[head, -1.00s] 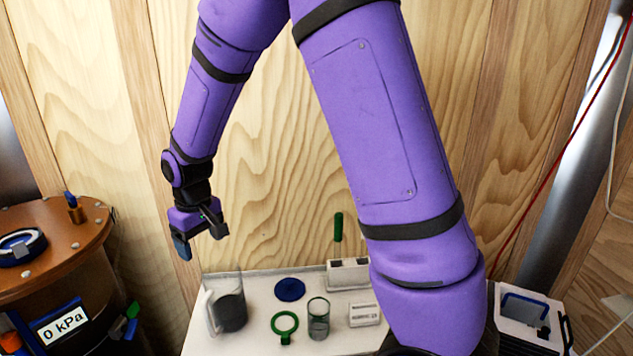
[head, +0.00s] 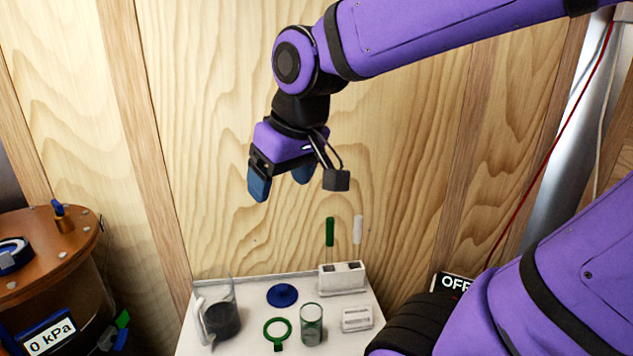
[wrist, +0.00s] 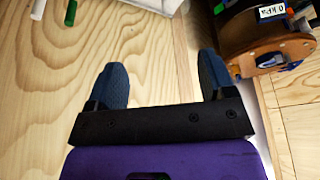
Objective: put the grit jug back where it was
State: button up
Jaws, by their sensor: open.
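The grit jug (head: 220,318) is a clear jug with dark grit in its lower part. It stands upright at the left end of the white tray (head: 250,345) in the head view. My gripper (head: 281,186) is open and empty, with blue fingertips pointing down, well above the tray and in front of the wooden wall. In the wrist view the gripper (wrist: 163,80) shows two spread fingers with nothing between them. The jug is not clearly seen in the wrist view.
On the tray are a blue disc (head: 282,295), a green ring (head: 277,331), a glass cup (head: 311,325), a white labelled block (head: 357,319) and a white holder (head: 342,277) with a green-handled and a white-handled tool. A brown drum with a 0 kPa gauge (head: 55,329) stands at left.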

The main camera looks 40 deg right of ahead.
jog(key=s+d, duration=0.1)
jog(key=s, duration=0.5)
jog(key=shift+s+d+r+m+t, duration=0.15)
jog(key=shift+s+r+m+t, duration=0.15)
jog(key=shift+r+t, duration=0.15)
